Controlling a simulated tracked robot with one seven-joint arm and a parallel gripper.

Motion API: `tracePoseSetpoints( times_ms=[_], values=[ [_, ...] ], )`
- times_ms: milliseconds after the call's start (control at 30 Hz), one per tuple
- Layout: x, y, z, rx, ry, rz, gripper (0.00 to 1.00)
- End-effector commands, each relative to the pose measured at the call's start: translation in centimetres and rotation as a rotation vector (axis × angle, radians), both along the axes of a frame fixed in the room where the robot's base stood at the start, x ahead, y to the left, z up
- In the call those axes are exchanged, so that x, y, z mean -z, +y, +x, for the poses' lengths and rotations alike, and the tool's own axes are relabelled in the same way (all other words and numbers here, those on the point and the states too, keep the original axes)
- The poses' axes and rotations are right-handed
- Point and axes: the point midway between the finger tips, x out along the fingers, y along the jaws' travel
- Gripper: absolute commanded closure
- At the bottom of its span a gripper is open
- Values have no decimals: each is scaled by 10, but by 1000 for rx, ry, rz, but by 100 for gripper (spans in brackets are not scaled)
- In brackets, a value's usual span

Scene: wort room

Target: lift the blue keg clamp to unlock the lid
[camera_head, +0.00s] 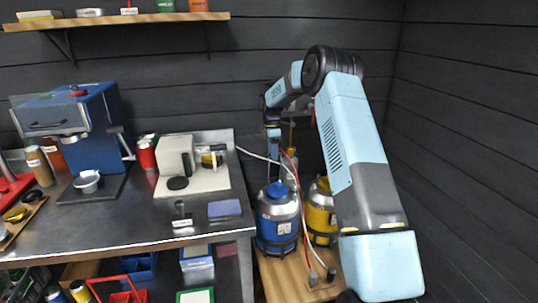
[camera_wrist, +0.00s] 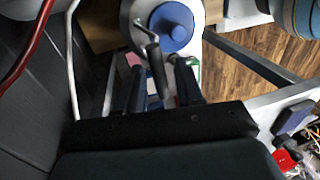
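The blue keg (camera_head: 277,222) stands upright on a wooden board, with a blue cap on top. In the wrist view its pale round top shows with the blue cap (camera_wrist: 172,22). A dark clamp handle (camera_wrist: 156,68) sticks out from beside the cap towards my gripper. My gripper (camera_wrist: 159,72) is open, its two dark fingers apart on either side of the handle's end. I see no clear contact between fingers and handle. In the head view my gripper (camera_head: 273,165) points down just above the blue keg; the clamp is too small to make out there.
A yellow keg (camera_head: 320,218) stands close to the right, partly behind my arm. Red and white hoses (camera_head: 297,195) hang beside the kegs. A steel counter (camera_head: 130,222) with a coffee machine and jars is at left. Dark walls close off the back and right.

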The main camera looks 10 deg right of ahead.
Motion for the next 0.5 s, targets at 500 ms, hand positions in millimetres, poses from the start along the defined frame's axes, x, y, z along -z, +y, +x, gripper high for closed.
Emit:
tracePoseSetpoints(
  times_ms=[500],
  values=[
    [-24, -1, 6, 1, -5, -1, 60]
  ],
)
